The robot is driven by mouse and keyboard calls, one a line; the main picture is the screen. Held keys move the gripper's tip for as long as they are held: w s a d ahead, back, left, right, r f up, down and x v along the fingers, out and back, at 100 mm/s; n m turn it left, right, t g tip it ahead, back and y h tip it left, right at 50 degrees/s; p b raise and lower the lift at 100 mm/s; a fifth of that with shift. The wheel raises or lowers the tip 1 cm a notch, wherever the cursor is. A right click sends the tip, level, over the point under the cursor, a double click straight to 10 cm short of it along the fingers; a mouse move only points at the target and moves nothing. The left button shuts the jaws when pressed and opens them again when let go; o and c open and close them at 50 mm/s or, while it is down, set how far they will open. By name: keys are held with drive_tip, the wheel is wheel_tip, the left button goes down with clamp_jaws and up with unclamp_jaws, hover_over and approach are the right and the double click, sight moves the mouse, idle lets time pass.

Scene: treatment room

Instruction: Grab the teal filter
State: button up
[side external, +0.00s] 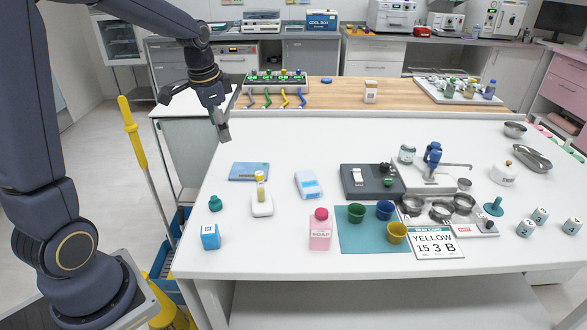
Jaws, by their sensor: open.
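Two teal pieces stand on the white table, and I cannot tell for sure which is the filter. A small teal knob-like piece (215,203) is at the left, behind a blue box. A teal piece with a wide round base and a short stem (493,207) is at the right, beside the metal cups. My gripper (222,128) is open and empty, pointing down above the table's back left edge. It is well behind and above the left teal piece, and far from the right one.
Near the left teal piece are a blue box (210,237), a yellow-capped vial on a white base (262,206) and a blue flat pad (249,171). A pink bottle (320,230), paint-like cups on a teal mat (353,238) and a dark device (372,181) fill the middle.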

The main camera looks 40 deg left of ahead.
drive_tip(key=n+g+h, duration=0.1)
drive_tip(key=n+g, duration=0.1)
hover_over(214, 197)
wheel_tip(214, 197, down, 10)
wheel_tip(214, 197, down, 10)
drive_tip(key=shift+s+r, duration=0.15)
drive_tip(key=shift+r, duration=0.05)
drive_tip(key=shift+f, duration=3.15)
drive_tip(key=shift+c, duration=0.3)
drive_tip(key=c, duration=1)
drive_tip(key=shift+r, duration=0.1)
